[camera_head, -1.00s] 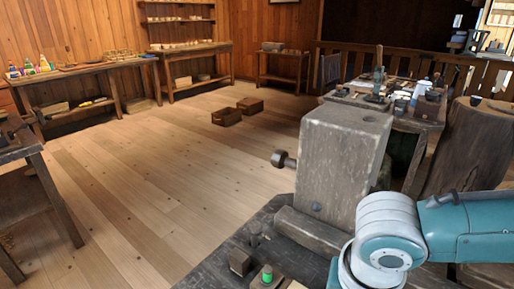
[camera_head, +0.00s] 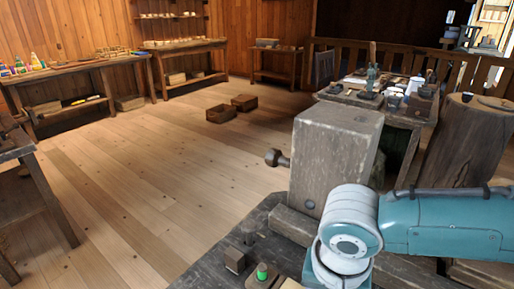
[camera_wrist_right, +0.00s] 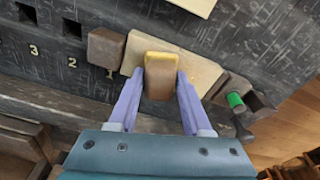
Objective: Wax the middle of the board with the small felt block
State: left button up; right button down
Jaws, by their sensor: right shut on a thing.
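In the right wrist view my right gripper (camera_wrist_right: 160,77) is shut on a small felt block (camera_wrist_right: 160,66), tan with a yellowish top edge. The block is over a pale wooden board (camera_wrist_right: 203,74) on the dark bench, near the middle of its visible length. I cannot tell whether the block touches the board. The fingers and block hide part of the board. In the head view my right arm reaches down at the lower right, and its gripper is out of frame. My left gripper is in neither view.
A brown block (camera_wrist_right: 106,46) is by the board's left end, and a green-ended piece (camera_wrist_right: 235,100) by its right end. Another pale piece (camera_wrist_right: 196,4) lies beyond. The dark bench (camera_wrist_right: 60,60) has square holes and numbers. A big wooden block (camera_head: 333,150) stands beside my arm.

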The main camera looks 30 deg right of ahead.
jog(key=shift+w+a+b, duration=0.25)
jog(key=shift+w+a, duration=0.05)
jog(key=shift+w, duration=0.45)
jog(key=shift+w+a+b, duration=0.2)
jog(key=shift+w+a, duration=0.1)
jog(key=shift+w, duration=0.45)
jog(key=shift+w+a+f+b, duration=0.1)
jog(key=shift+w+a+b, duration=0.15)
jog(key=shift+w, duration=0.25)
jog(key=shift+w+a+f+b, duration=0.15)
jog(key=shift+w+b, duration=0.15)
jog(key=shift+w, duration=0.2)
jog(key=shift+w+a+r+b, duration=0.1)
jog(key=shift+w+a+b, duration=0.15)
jog(key=shift+w, duration=0.25)
notch_tip(320, 180, up, 6)
jog(key=p, duration=0.6)
jog(key=shift+f, duration=0.2)
jog(key=shift+r+p, duration=0.25)
jog(key=shift+p, duration=0.3)
notch_tip(320, 180, up, 3)
jog(key=p, duration=0.3)
